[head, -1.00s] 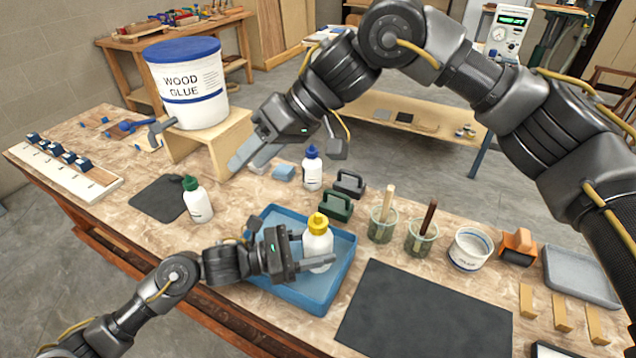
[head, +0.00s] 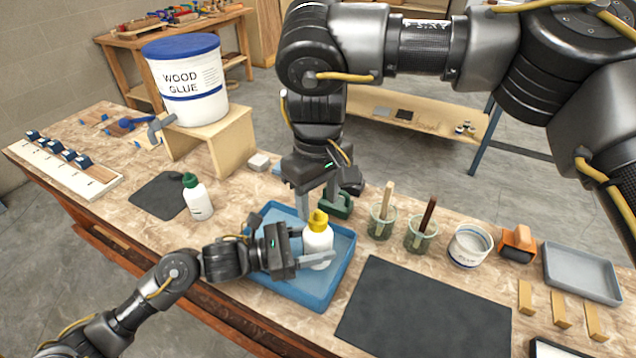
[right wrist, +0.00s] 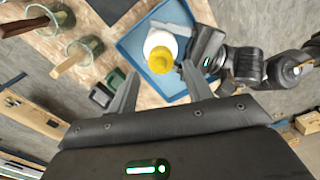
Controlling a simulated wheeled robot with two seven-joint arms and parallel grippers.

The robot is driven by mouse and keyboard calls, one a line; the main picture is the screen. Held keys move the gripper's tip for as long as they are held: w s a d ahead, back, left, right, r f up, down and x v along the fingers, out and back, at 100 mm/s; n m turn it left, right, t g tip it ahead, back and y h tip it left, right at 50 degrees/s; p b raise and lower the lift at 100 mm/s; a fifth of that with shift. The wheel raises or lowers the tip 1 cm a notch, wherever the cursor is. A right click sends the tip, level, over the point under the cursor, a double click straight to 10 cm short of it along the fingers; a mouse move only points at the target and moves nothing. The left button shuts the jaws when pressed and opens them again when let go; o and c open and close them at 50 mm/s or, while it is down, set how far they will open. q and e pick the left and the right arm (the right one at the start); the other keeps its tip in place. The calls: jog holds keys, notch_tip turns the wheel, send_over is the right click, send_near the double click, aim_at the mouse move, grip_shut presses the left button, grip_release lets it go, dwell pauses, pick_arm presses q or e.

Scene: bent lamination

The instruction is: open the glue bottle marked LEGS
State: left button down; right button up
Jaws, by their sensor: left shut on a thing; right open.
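A white glue bottle with a yellow cap (head: 318,241) stands upright over the blue tray (head: 341,284). My left gripper (head: 312,262) is shut on this bottle's body. My right gripper (head: 318,204) points down just above and behind the yellow cap, open and empty. In the right wrist view the yellow cap (right wrist: 161,58) lies between and beyond the open fingers. A white bottle with a green cap (head: 197,197) stands at the left. The blue-capped bottle is hidden behind my right gripper. I cannot read a LEGS mark on any bottle.
A large wood glue bucket (head: 187,82) stands on a wooden stand (head: 228,141) at the back left. Two glass jars with brushes (head: 382,222), a white tub (head: 469,246) and an orange tool (head: 517,243) stand to the right. A dark mat (head: 423,312) lies clear in front.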

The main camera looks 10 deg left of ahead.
aim_at(318, 211)
jog(key=shift+f, duration=2.1)
